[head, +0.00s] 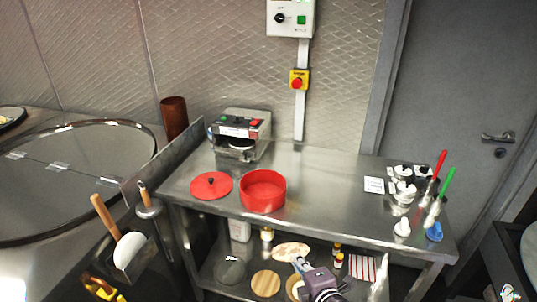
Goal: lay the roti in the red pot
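The red pot (263,191) stands open on the steel table, and its inside looks empty. Its red lid (211,186) with a black knob lies beside it on the left. The roti (290,251), pale with brown spots, shows below the table's front edge, over the lower shelf. My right gripper (298,264) comes in from the bottom, with its fingertips at the roti's near edge. The fingers are small and partly overlap the roti, so I cannot tell whether they grip it. My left gripper is not in view.
The steel tabletop (325,185) is clear right of the pot. A press machine (240,135) stands behind it. Cups and utensils (404,192) crowd the right end. The lower shelf holds a round wooden board (265,284), small bottles (338,260) and a striped cloth (362,268).

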